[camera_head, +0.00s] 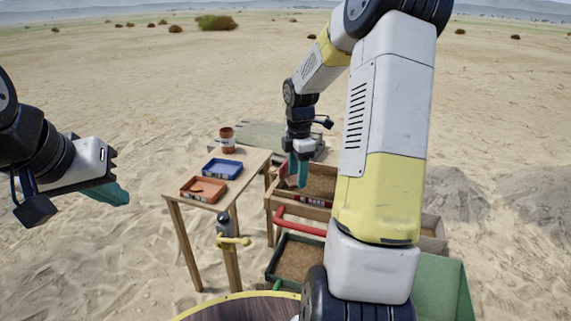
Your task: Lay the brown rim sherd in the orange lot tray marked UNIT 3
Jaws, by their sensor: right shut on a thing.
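The orange lot tray (203,197) lies on the near part of a small wooden table; its front label is too small to read. A darker patch shows inside it, and I cannot tell what that is. My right gripper (297,180) points down over a soil-filled wooden box, to the right of the table. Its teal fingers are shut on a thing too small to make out. I cannot pick out the brown rim sherd for certain anywhere. My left gripper (112,194) is in the air left of the table, seen side-on; its opening is not clear.
A blue tray (222,168) lies behind the orange one, and a reddish-brown pot (227,141) stands at the table's back. Wooden soil boxes (320,186) with a red handle (297,222) stand right of the table. My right arm hides much of the right side.

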